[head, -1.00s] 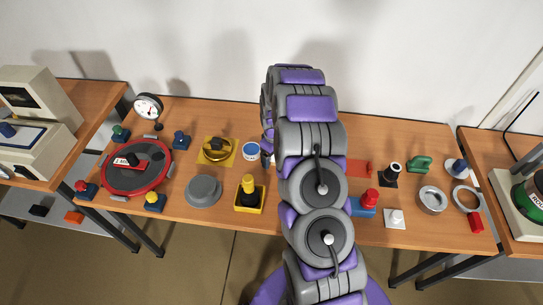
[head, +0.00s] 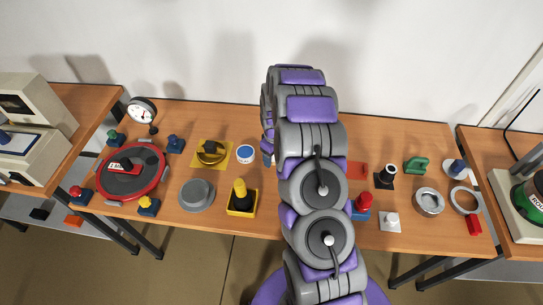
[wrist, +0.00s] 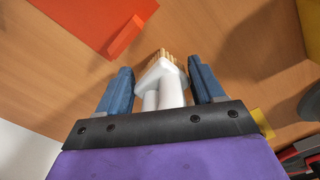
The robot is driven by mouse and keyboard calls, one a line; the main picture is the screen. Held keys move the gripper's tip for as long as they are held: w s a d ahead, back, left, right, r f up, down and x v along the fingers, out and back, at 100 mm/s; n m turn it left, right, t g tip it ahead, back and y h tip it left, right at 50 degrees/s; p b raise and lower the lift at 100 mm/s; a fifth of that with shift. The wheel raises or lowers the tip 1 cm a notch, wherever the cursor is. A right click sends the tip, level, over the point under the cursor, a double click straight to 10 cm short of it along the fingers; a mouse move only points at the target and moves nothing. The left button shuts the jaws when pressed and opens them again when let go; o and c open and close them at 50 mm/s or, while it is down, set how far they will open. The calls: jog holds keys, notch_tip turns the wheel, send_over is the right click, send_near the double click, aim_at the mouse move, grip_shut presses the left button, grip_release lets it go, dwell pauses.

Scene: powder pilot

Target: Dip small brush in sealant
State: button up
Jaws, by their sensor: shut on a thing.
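My gripper (wrist: 163,92) has blue fingers closed about a small white brush (wrist: 160,80) with tan bristles. The brush's bristles point away from the gripper, over bare wood in the wrist view. In the head view my arm hides most of the gripper and brush. A small white tub with a blue top (head: 245,153) stands on the table just left of my arm; it may be the sealant, but its label is too small to read. It appears apart from the brush.
The wooden table (head: 300,235) is crowded. Left of the arm are a yellow tray with a black and yellow object (head: 242,198), a grey round lid (head: 196,195) and a red-rimmed disc (head: 131,172). A red plate (wrist: 95,20) lies near the brush.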

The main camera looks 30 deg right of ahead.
jog(key=shift+r, duration=0.4)
jog(key=r, duration=0.3)
jog(key=a+r+p, duration=0.1)
jog(key=r, duration=0.1)
jog(key=a+r+p, duration=0.1)
jog(key=r, duration=0.2)
jog(key=shift+w+a+r, duration=0.15)
jog(key=shift+w+r, duration=0.2)
jog(key=w+a, duration=0.4)
jog(key=w+a+p, duration=0.1)
jog(key=w+a, duration=0.1)
jog(key=a, duration=0.1)
jog(key=shift+f, duration=0.3)
jog(key=f, duration=0.1)
jog(key=d+f+b, duration=0.1)
jog(key=f, duration=0.2)
jog(key=shift+d, duration=0.3)
jog(key=shift+a+f+b, duration=0.15)
jog(key=shift+f+b, duration=0.15)
jog(key=shift+f, duration=0.1)
jog(key=shift+a+f, duration=0.3)
jog(key=shift+a, duration=0.1)
jog(key=shift+d, duration=0.45)
